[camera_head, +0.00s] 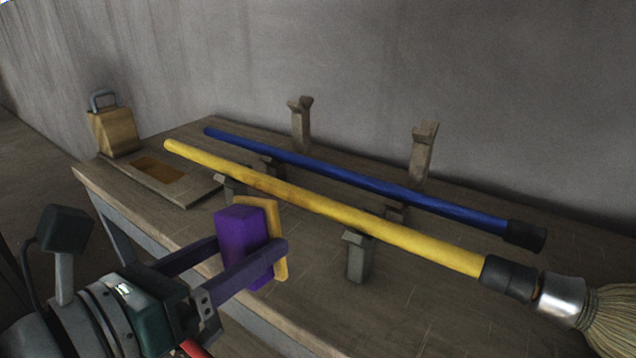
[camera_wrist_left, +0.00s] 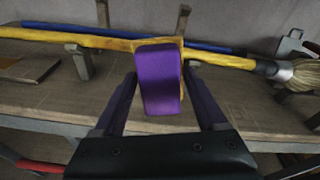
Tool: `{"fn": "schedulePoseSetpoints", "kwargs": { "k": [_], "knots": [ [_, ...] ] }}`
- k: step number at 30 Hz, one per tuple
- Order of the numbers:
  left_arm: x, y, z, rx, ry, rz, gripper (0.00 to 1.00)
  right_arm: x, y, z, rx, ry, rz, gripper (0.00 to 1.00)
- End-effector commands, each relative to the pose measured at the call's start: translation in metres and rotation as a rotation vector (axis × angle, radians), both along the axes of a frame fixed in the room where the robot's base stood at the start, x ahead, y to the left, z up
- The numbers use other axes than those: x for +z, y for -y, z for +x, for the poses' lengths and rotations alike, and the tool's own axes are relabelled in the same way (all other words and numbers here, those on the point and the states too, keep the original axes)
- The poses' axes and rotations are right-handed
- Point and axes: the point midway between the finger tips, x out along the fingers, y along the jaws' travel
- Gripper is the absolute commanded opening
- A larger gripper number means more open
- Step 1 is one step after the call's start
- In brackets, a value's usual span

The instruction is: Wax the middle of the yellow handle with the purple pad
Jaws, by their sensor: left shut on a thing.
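The yellow handle (camera_head: 310,199) lies across wooden rests on the bench, with a black collar, metal ferrule and straw brush (camera_head: 611,318) at its right end. A slightly darker, brownish patch shows on the handle left of its middle. My left gripper (camera_head: 258,252) is shut on the purple pad (camera_head: 236,243), which has a yellow-orange face turned toward the handle. In the left wrist view the purple pad (camera_wrist_left: 159,80) sits between the fingers, in front of the yellow handle (camera_wrist_left: 110,43). I cannot tell whether the pad touches the handle. My right gripper is not in view.
A blue handle (camera_head: 330,169) lies behind the yellow one on the bench (camera_head: 300,305). Upright wooden posts (camera_head: 301,128) stand at the back. A shallow wooden tray (camera_head: 165,187) lies at the left, near a wooden block with a metal handle (camera_head: 112,132). A grey wall closes the back.

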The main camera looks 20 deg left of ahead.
Motion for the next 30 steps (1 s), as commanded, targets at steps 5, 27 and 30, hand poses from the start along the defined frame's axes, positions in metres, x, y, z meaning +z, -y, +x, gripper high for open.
{"fn": "schedulePoseSetpoints", "kwargs": {
  "k": [5, 27, 30],
  "knots": [
    [0.0, 0.001, 0.003, 0.0, 0.002, -0.001, 0.3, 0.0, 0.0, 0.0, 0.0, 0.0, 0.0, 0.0],
    [-0.012, 0.024, 0.065, 0.005, -0.001, 0.001, 0.3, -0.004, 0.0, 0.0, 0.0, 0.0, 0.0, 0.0],
    [-0.012, 0.024, 0.067, 0.005, -0.001, 0.001, 0.3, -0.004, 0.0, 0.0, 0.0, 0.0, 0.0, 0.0]
  ]
}}
